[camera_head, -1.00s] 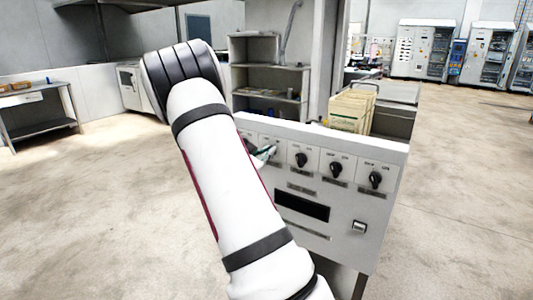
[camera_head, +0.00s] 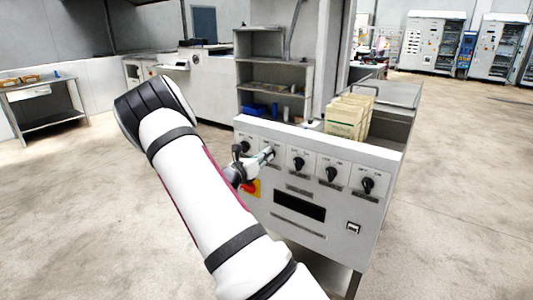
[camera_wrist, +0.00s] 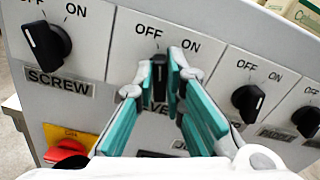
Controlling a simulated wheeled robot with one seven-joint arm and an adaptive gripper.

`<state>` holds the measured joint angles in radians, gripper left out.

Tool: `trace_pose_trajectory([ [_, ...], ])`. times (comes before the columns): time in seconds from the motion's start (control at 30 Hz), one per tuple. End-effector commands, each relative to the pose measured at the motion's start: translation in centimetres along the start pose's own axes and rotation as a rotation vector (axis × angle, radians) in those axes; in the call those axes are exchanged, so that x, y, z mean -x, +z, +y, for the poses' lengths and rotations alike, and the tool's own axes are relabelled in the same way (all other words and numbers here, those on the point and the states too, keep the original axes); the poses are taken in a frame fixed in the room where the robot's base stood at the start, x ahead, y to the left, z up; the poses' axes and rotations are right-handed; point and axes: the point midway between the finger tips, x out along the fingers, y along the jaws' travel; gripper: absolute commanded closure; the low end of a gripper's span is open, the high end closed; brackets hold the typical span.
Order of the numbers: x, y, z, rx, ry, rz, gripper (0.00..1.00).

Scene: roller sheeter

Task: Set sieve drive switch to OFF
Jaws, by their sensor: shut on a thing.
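My gripper (camera_wrist: 163,82) has teal finger pads closed around the black knob (camera_wrist: 159,74) that is second from the left on the white panel. The knob stands roughly upright between OFF at upper left and ON at upper right; its exact pointer angle is hard to tell. My fingers cover most of its label, leaving "VE" readable. In the head view my gripper (camera_head: 268,155) is against the panel (camera_head: 290,232), hiding that knob.
The SCREW knob (camera_wrist: 47,43) is just left, tilted toward OFF. Other similar knobs (camera_head: 298,163) follow to the right. A red emergency button on yellow (camera_wrist: 66,151) sits below left. Open floor surrounds the machine.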

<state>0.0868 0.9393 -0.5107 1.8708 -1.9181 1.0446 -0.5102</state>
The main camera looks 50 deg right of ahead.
Motion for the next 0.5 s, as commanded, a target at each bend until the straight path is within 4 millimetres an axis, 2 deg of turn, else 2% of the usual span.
trace_pose_trajectory([
  [0.5, 0.04, -0.03, 0.15, 0.102, 0.001, 0.000, 1.00],
])
